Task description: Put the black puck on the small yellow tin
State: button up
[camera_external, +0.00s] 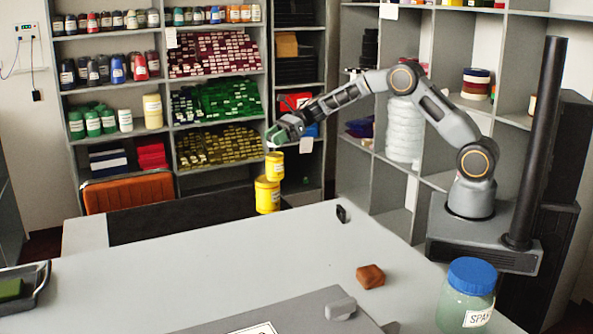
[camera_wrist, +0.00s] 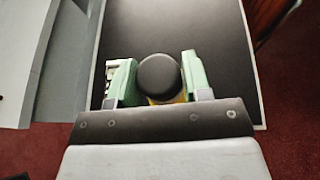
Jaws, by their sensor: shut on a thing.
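My gripper (camera_external: 275,138) is over the two yellow tins in the external view. In the wrist view its green fingers (camera_wrist: 158,80) are closed on both sides of the round black puck (camera_wrist: 159,73). The small yellow tin (camera_external: 275,166) stands upright on a larger yellow tin (camera_external: 267,196), slightly to the right of its middle. A little yellow (camera_wrist: 168,101) shows just below the puck in the wrist view. I cannot tell whether the puck touches the small tin. The puck is not clearly visible in the external view.
The grey counter (camera_external: 200,265) has wide free room. A small black object (camera_external: 342,213) lies near its far edge, with a brown block (camera_external: 370,276) and a blue-lidded jar (camera_external: 468,297) at right. Full shelves (camera_external: 165,20) stand behind; a dark panel (camera_wrist: 205,35) lies beneath my gripper.

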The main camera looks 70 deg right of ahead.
jog(key=shift+f+p, duration=0.35)
jog(key=shift+f, duration=1.05)
jog(key=shift+f, duration=0.15)
jog(key=o, duration=0.9)
